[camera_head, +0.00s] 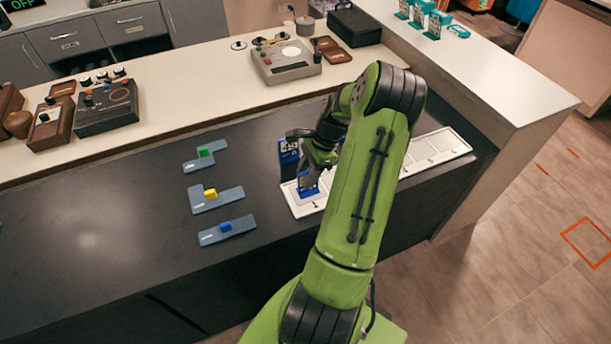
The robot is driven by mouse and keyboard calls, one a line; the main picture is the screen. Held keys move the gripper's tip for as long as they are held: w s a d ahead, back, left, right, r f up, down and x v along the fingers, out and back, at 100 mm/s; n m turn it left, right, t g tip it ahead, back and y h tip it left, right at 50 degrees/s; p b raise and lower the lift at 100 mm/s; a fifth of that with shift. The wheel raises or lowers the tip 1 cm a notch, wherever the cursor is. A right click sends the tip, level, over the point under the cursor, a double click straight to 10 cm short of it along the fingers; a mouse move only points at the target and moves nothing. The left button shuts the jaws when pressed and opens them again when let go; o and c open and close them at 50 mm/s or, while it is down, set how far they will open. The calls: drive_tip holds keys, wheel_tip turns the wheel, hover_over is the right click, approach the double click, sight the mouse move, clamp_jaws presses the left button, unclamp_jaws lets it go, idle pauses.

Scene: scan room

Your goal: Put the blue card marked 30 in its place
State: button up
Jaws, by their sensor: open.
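A long white tray (437,160) with a row of square compartments lies on the dark counter, partly hidden behind my arm. Its left end has a "1" on the front rim. My gripper (315,176) is over that left compartment, with its jaws open. A blue card (308,189) is right at the fingertips, in or just above the left compartment; I cannot tell whether it touches the tray floor. A darker blue block with white marks (289,150) stands behind the tray's left end. I cannot read a 30 on either.
Three grey-blue plates with a green (204,151), a yellow (210,194) and a blue block (225,227) lie left of the tray. A beige device (285,62) and dark boxes stand on the white rear counter. The dark counter's left part is clear.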

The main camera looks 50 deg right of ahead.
drive_tip(key=p+v, duration=0.2)
drive_tip(key=v, duration=0.9)
drive_tip(key=w+a+r+n+g+h, duration=0.1)
drive_tip(key=w+a+r+n+h, duration=0.15)
drive_tip(key=a+r+n, duration=0.5)
drive_tip(key=w+a+r+n+h, duration=0.2)
drive_tip(key=w+a+r+n, duration=0.15)
drive_tip(key=a, duration=0.75)
drive_tip(key=s+a+r+n+t, duration=0.2)
drive_tip(key=s+a+n, duration=0.4)
drive_tip(key=a, duration=0.2)
drive_tip(key=s+a+r+n+t, duration=0.2)
drive_tip(key=s+a+n, duration=0.4)
drive_tip(key=a+n, duration=0.1)
drive_tip(key=shift+s+a+r, duration=0.25)
drive_tip(key=shift+a+r, duration=0.1)
drive_tip(key=shift+a, duration=0.35)
drive_tip(key=shift+y, duration=0.25)
